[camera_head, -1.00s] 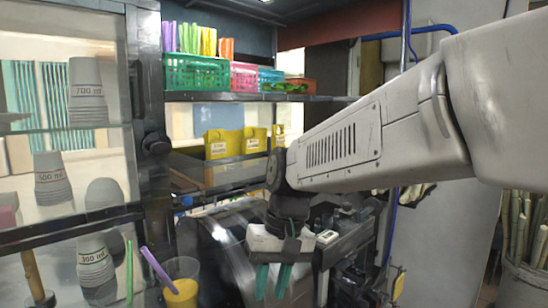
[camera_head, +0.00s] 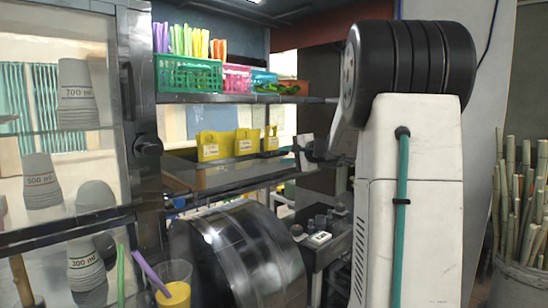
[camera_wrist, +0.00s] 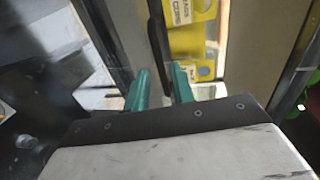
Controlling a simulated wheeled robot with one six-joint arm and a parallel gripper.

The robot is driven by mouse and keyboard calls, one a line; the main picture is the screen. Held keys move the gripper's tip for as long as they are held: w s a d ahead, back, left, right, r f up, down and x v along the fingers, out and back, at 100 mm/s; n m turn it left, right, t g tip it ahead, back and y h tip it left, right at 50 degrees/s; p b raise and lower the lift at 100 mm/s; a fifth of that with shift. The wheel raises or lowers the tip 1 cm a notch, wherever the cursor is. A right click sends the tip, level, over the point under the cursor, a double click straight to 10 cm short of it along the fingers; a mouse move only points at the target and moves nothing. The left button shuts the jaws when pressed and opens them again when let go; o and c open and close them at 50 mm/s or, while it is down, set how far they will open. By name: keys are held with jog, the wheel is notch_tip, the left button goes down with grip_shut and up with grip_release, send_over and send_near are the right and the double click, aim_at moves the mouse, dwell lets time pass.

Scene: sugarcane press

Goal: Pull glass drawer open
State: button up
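The glass drawer (camera_head: 235,178) is a clear panel in a dark frame below the shelf, under several yellow boxes. In the wrist view, a dark upright bar (camera_wrist: 158,32), which looks like its handle, stands just beyond the fingertips. My gripper (camera_wrist: 160,82) has two teal fingers spread apart, with nothing between them. The bar lines up with the gap, but I cannot tell whether they touch. In the head view, my wrist is at the drawer's right end, and the fingers are too small to make out.
Yellow boxes (camera_head: 222,145) stand behind the drawer. Coloured baskets (camera_head: 188,74) sit on the shelf above. A metal drum (camera_head: 245,255) is below. Stacked paper cups (camera_head: 78,90) are at left behind glass. A cup of yellow juice (camera_head: 174,284) stands in front. Canes (camera_head: 520,195) are at right.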

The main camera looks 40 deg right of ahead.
aim_at(276, 156)
jog(key=x, duration=0.5)
jog(key=shift+w, duration=0.2)
grip_shut()
jog(key=shift+s, duration=0.15)
jog(key=f+v, duration=0.2)
jog(key=v, duration=0.7)
jog(key=f+v, duration=0.1)
jog(key=v, duration=0.8)
jog(key=shift+s+f, duration=0.4)
jog(key=shift+s, duration=0.2)
jog(key=shift+a, duration=0.1)
